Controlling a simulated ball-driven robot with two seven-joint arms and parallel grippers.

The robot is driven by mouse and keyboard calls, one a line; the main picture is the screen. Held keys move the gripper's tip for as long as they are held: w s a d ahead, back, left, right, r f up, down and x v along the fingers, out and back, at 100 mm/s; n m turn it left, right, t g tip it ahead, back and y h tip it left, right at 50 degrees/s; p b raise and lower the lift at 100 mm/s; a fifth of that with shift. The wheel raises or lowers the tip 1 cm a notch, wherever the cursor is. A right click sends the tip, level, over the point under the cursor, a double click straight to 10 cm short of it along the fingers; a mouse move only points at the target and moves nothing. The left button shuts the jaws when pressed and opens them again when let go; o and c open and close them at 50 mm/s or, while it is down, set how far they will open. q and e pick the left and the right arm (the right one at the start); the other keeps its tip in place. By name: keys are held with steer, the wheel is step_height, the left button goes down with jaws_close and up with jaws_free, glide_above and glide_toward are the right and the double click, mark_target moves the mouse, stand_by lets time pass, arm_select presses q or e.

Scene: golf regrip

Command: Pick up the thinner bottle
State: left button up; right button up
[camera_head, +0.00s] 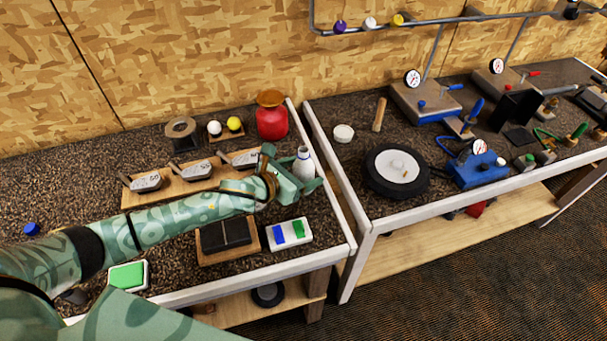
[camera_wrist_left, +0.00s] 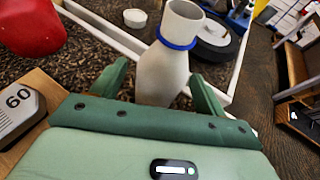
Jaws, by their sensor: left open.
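The thinner bottle (camera_head: 303,164) is white with a blue ring at its neck and stands upright near the right edge of the left bench. It also shows in the left wrist view (camera_wrist_left: 162,72), between the two green fingers. My left gripper (camera_head: 302,181) is open around the bottle's lower part, with a finger on each side. Its fingers in the left wrist view (camera_wrist_left: 163,85) stand apart from the bottle's sides. The bottle's base is hidden behind the gripper. My right gripper is not in view.
A red container (camera_head: 272,122) stands behind the bottle. A wooden rack of club heads (camera_head: 190,184) lies to its left. In front are a white tray with blue and green pads (camera_head: 289,235) and a dark block (camera_head: 226,237). A gap separates the right bench (camera_head: 335,118).

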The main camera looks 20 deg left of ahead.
arm_select(q)
steer(key=x, duration=0.3)
steer(key=shift+s+a, duration=0.1)
steer(key=c, duration=1.2)
steer(key=shift+r, duration=0.1)
